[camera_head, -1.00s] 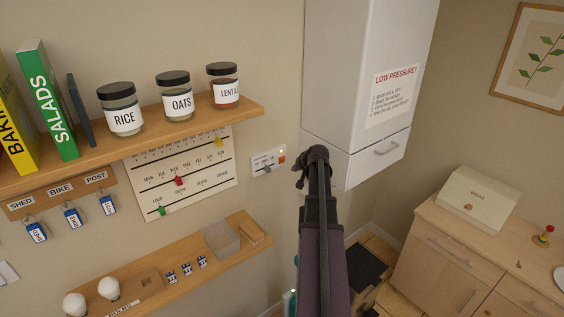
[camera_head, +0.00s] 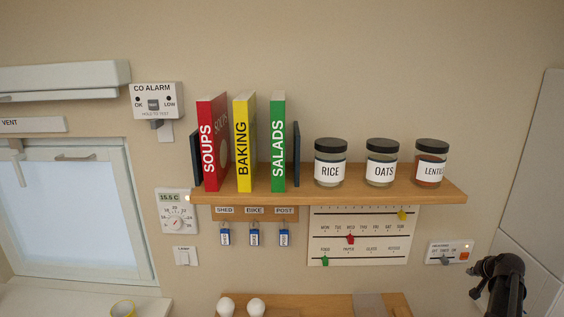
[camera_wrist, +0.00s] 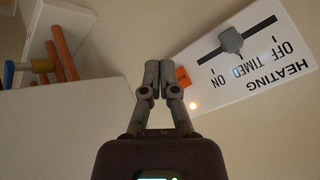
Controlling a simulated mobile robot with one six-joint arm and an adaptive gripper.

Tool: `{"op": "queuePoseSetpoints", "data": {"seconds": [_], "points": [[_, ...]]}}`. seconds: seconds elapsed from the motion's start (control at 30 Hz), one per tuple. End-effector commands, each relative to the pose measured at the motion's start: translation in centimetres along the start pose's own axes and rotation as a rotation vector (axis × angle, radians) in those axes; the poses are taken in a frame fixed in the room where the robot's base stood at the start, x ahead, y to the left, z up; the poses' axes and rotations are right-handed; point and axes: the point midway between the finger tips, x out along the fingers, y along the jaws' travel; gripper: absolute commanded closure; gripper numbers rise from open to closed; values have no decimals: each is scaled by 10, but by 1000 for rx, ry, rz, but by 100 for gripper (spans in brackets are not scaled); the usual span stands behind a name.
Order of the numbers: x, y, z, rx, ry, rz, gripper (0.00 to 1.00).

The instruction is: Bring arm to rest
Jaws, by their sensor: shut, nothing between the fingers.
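My arm (camera_head: 503,283) shows at the lower right of the head view, dark, in front of the wall near the white cabinet. Its fingertips cannot be made out there. In the wrist view my gripper (camera_wrist: 159,72) is shut and empty, its two grey fingers meeting at the tips. The heating switch panel (camera_wrist: 248,58) is just right of the fingers in the wrist view, tilted in the picture, with a grey slider near TIMED and ON, an orange patch and a lit lamp. The same panel (camera_head: 450,252) is on the wall in the head view, left of my arm.
A wooden shelf (camera_head: 340,196) holds books and jars. A lower shelf (camera_head: 330,303) carries two white bulbs. The white cabinet (camera_head: 545,170) stands at the right. In the wrist view, a white housing with orange pipes (camera_wrist: 62,50) is left of my gripper.

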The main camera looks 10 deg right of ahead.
Motion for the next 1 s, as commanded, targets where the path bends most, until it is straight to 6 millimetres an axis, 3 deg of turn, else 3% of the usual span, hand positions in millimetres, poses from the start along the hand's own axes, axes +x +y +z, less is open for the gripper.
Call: {"op": "queuePoseSetpoints", "data": {"seconds": [0.27,0.5,1.0], "points": [[11,-71,57,-98,-116,-12,100],[15,-136,120,-205,-234,-12,100],[-4,-238,254,-434,-453,20,100]]}}
